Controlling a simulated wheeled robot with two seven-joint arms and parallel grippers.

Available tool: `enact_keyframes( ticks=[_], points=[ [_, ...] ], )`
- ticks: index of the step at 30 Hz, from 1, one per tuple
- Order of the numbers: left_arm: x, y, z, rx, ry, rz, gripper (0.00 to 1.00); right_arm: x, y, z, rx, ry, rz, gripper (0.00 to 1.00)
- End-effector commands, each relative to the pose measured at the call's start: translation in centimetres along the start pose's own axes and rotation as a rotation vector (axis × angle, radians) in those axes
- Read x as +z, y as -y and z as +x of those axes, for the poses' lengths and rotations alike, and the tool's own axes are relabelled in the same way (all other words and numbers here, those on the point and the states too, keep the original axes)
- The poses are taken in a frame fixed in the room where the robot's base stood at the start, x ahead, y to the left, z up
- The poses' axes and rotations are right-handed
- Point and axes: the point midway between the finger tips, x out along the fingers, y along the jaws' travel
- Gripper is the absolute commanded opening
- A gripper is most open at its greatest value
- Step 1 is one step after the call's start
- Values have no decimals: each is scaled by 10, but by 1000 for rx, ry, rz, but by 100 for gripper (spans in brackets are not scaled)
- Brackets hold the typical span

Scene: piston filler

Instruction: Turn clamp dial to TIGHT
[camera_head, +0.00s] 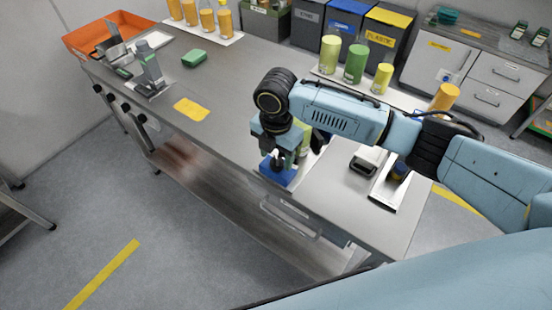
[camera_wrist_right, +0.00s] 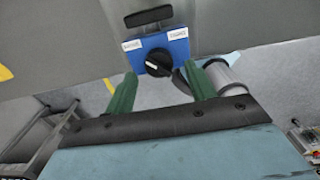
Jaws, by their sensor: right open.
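The clamp dial (camera_wrist_right: 158,62) is a black round knob with a white pointer line, on a blue block (camera_wrist_right: 165,47) with two small white labels whose words I cannot read surely. The pointer points toward the left in the right wrist view. In the head view the blue block (camera_head: 279,175) sits at the table's front edge, and the dial is hidden. My right gripper (camera_wrist_right: 160,70) is open, its green fingers on either side of the dial and apart from it in the picture; I cannot tell whether they touch. In the head view my right gripper (camera_head: 277,160) is over the block. My left gripper is out of view.
A black bar (camera_wrist_right: 148,16) lies beyond the block, and a pale cylinder (camera_wrist_right: 222,74) shows beside the right finger. On the table (camera_head: 240,75) are a green block (camera_head: 194,59), a yellow patch (camera_head: 191,109) and a grey device (camera_head: 150,72). Several cylinders stand at the back.

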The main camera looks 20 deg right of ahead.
Motion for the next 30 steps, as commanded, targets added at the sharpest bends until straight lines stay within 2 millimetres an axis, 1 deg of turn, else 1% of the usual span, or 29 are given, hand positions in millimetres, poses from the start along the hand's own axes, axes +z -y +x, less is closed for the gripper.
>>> enact_keyframes(
  ticks=[1, 3, 6, 16, 17, 26, 27, 30],
  points=[
    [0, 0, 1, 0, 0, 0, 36, 0, 0, 6, -1, -1, 0, 55],
    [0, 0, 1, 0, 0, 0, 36, 0, 0, 12, -1, -1, 1, 55],
    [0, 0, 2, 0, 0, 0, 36, -1, 0, 18, 0, -1, 0, 55],
    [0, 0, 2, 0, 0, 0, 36, 0, 0, 20, 0, 0, -1, 55],
    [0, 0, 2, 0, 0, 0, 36, 0, 0, 20, 0, 0, -1, 52],
    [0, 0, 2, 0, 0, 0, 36, 0, 0, 20, 0, 0, 0, 13],
    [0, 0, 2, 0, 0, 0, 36, 0, 0, 20, 0, 0, 0, 11],
    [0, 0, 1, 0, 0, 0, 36, 0, 0, 20, 0, 0, 2, 11]
  ],
)
